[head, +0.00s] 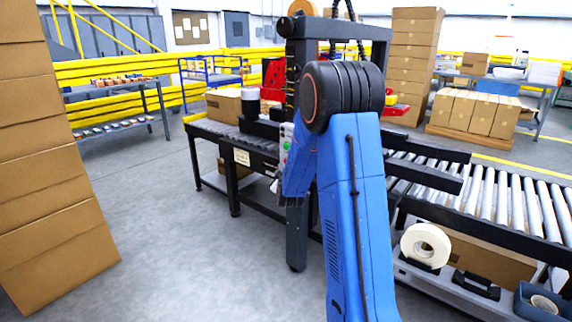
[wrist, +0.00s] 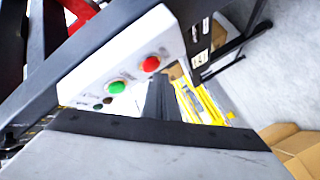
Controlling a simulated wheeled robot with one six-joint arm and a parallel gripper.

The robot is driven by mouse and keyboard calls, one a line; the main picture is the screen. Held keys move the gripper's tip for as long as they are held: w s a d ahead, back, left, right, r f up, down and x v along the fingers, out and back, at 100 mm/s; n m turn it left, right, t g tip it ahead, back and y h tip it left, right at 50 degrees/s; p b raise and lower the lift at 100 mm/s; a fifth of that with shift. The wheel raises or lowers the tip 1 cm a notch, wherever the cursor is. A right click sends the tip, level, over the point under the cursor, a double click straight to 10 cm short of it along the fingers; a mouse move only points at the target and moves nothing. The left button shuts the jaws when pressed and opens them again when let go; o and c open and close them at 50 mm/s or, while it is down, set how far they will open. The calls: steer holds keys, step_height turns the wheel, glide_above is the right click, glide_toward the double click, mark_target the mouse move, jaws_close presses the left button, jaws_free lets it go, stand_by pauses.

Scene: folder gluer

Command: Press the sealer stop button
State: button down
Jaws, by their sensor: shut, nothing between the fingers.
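The sealer's pale control panel (wrist: 125,66) fills the upper middle of the wrist view, tilted. A red button (wrist: 150,64), which looks like the stop button, sits towards its right end. A green button (wrist: 117,87) is left of and below it, with small dark knobs beyond. My gripper (wrist: 163,96) is shut and empty, its dark fingers just below the red button in the picture. I cannot tell whether they touch the panel. In the head view the panel (head: 288,138) shows partly beside my blue arm, which hides most of my gripper.
The sealer's dark frame (head: 298,80) rises behind my arm. Roller conveyors run left (head: 215,128) and right (head: 510,195) of it. A tape roll (head: 426,246) sits on a low shelf at right. Stacked cartons (head: 45,160) stand at far left, with open floor between.

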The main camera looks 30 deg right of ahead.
steer(key=shift+s+a, duration=0.1)
steer(key=shift+a, duration=0.15)
steer(key=shift+s+a, duration=0.35)
steer(key=shift+a, duration=0.6)
steer(key=shift+s+a, duration=0.3)
steer(key=shift+a, duration=0.6)
steer(key=shift+s+a, duration=0.35)
steer(key=shift+a, duration=0.6)
steer(key=s+a+r+m+g+y, duration=0.1)
steer(key=s+a+r+g+y, duration=0.2)
steer(key=s+a, duration=0.6)
steer(key=s+a+r+m+g+y, duration=0.1)
steer(key=s+a+r+g+y, duration=0.15)
steer(key=s+a, duration=0.6)
steer(key=s+a+m+g, duration=0.1)
steer(key=s+g, duration=0.1)
steer(key=s, duration=1.4)
steer(key=s+a+f+m+g+y, duration=0.1)
steer(key=s+m+g, duration=0.1)
steer(key=s, duration=1.4)
steer(key=shift+s+f+g, duration=0.3)
steer(key=shift+s+g, duration=0.1)
steer(key=shift+g, duration=0.35)
